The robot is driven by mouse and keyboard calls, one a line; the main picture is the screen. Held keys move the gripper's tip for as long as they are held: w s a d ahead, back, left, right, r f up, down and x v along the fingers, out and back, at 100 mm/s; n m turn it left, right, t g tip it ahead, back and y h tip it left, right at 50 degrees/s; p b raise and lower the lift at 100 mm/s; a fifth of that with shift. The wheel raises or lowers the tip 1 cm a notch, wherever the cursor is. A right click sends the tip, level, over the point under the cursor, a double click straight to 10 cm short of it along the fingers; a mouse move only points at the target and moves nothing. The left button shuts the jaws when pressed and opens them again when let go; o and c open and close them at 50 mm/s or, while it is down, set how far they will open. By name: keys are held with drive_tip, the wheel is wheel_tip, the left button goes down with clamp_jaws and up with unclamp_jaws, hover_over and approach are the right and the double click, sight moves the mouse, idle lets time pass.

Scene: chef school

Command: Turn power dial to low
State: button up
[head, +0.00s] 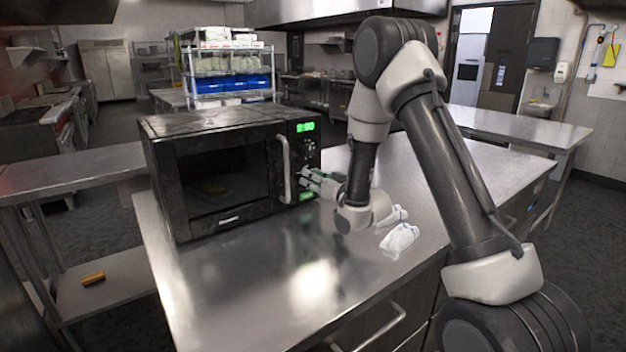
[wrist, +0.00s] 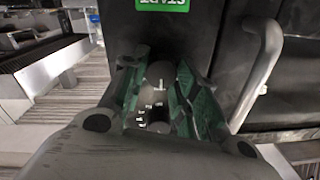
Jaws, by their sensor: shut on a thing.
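A black microwave (head: 219,205) stands on the steel counter, with its control panel at the right of its front. My gripper (head: 306,181) reaches the panel from the right, below the green 0:00 display (head: 305,127). In the wrist view the panel appears upside down. There my gripper (wrist: 158,72) has its green-padded fingers on either side of a round dark dial (wrist: 160,74), shut on it. A second dark round dial (wrist: 158,127) shows between the fingers nearer the camera, with small white marks between the two. The dial's setting cannot be read.
The microwave's door handle (head: 284,168) stands out just left of my gripper. White crumpled items (head: 399,238) lie on the counter (head: 300,290) to the right. The counter's front is clear.

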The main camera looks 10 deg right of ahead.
drive_tip(key=shift+n, duration=0.3)
drive_tip(key=n, duration=1)
drive_tip(key=shift+a+r+n+h, duration=0.1)
drive_tip(key=shift+a+n+h, duration=0.05)
drive_tip(key=shift+n+h, duration=0.25)
idle(0.5)
drive_tip(key=o, duration=1)
drive_tip(key=shift+s, duration=0.1)
drive_tip(key=v, duration=0.7)
drive_tip(key=shift+s, duration=0.2)
